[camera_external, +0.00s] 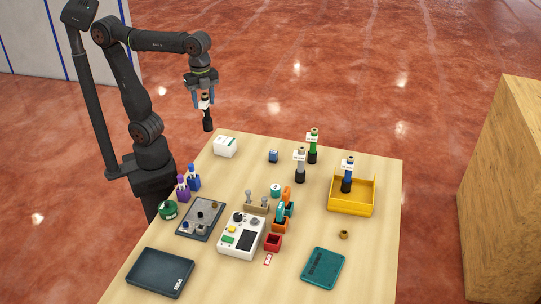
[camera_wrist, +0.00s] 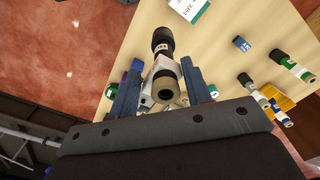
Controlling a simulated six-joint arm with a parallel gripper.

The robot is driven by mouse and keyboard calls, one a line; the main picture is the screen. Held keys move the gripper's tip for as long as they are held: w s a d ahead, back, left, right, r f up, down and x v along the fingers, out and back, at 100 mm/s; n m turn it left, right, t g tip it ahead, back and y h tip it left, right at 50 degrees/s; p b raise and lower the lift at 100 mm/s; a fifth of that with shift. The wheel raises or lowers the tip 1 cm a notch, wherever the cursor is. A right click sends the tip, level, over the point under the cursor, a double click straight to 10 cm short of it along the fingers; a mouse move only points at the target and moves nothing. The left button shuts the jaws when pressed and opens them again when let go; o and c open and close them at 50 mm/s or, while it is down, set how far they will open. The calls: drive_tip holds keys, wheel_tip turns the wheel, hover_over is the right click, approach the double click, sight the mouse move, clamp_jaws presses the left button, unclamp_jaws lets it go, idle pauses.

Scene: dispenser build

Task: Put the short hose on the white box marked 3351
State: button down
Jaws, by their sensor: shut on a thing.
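My gripper (camera_external: 205,97) is shut on a hose (camera_external: 208,124) with dark ends and a white tag, held upright in the air beyond the table's back left corner. In the wrist view the hose (camera_wrist: 164,66) sits between the two blue fingers of my gripper (camera_wrist: 160,92). The white box (camera_external: 225,146) stands on the table's back left corner, below and to the right of the held hose, apart from it. Part of the white box (camera_wrist: 187,8) shows at the top of the wrist view; its marking is too small to read.
Hoses with green (camera_external: 313,147), grey (camera_external: 300,165) and blue (camera_external: 347,175) parts stand upright to the right, the blue one at the yellow bin (camera_external: 352,208). A small blue block (camera_external: 273,156) lies right of the white box. A white device (camera_external: 242,236) and trays fill the front.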

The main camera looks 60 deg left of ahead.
drive_tip(key=w+a+f, duration=0.3)
drive_tip(key=w+f, duration=0.4)
drive_tip(key=f, duration=0.1)
drive_tip(key=shift+f, duration=0.3)
drive_tip(key=c, duration=0.7)
unclamp_jaws()
drive_tip(key=shift+w, duration=0.1)
drive_tip(key=shift+c, duration=0.2)
wheel_tip(320, 180, up, 12)
drive_tip(key=shift+f, duration=0.1)
